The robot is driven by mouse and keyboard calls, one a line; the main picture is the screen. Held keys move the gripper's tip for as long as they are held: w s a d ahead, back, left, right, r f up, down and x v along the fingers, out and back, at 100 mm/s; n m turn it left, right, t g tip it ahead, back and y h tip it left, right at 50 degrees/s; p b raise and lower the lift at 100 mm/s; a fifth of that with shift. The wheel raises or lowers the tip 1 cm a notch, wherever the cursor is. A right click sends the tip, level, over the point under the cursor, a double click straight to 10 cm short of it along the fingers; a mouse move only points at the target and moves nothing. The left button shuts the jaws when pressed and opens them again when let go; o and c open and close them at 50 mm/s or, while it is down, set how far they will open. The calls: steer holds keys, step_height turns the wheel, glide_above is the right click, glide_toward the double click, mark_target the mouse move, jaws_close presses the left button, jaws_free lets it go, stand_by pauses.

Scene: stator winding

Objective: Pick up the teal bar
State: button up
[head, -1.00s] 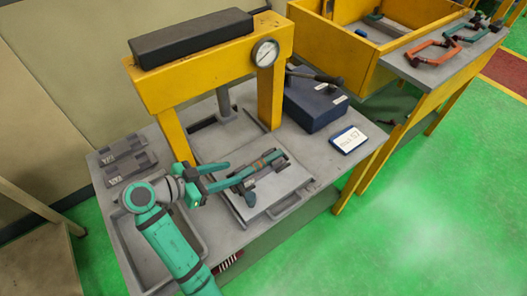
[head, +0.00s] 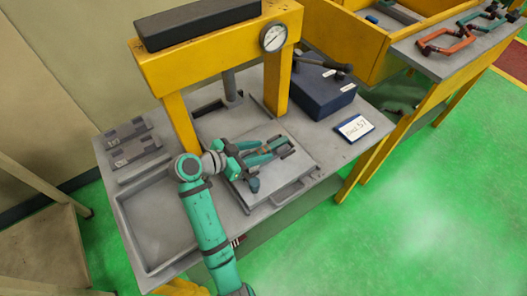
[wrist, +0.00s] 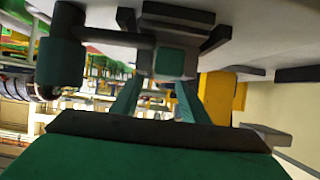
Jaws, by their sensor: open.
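The teal bar (head: 259,159) lies on the grey plate (head: 304,164) under the yellow press, with dark grey blocks at its far end and a dark knob at its near side. In the wrist view its square teal end (wrist: 172,63) faces me, beside dark grey pieces. My gripper (head: 256,150) is at the bar, with its teal fingers apart. In the wrist view the fingers (wrist: 158,92) point toward the bar's end, one on each side of its line. Contact between fingers and bar cannot be made out.
The yellow press frame (head: 180,72) stands close behind. A navy box (head: 318,97) and a label card (head: 355,129) lie to the right. Dark slotted blocks (head: 131,142) and an empty grey tray (head: 150,262) are at left.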

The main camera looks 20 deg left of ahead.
steer(key=shift+c, duration=0.6)
jaws_close()
steer(key=shift+r, duration=0.1)
